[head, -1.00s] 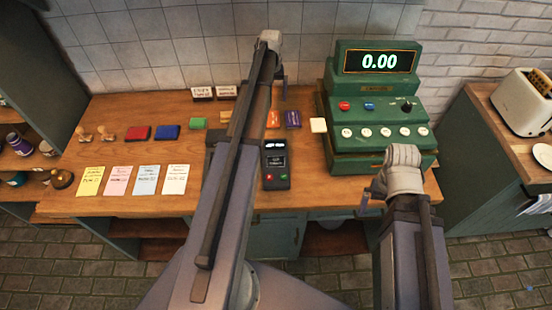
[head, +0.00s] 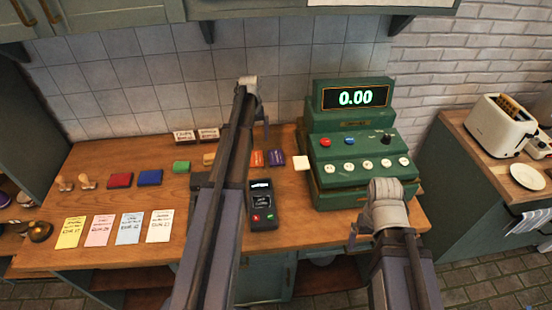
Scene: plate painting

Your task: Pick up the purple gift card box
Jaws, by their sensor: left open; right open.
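The purple gift card box (head: 276,158) stands on the wooden counter, between an orange box (head: 256,158) and a white box (head: 301,162). My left gripper (head: 266,143) is at the far end of the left arm, just above and slightly left of the purple box in the head view. It looks small and partly hidden by my arm; it is open, with nothing seen in it. My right gripper (head: 352,240) is open and empty at the counter's front edge, below the green register, largely hidden by my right wrist.
The green register (head: 350,150) reading 0.00 stands right of the boxes. A black card terminal (head: 262,207) lies in front of them. Red (head: 120,180), blue (head: 150,177) and green (head: 181,167) boxes, stamps (head: 87,182) and several paper cards (head: 114,229) are at left.

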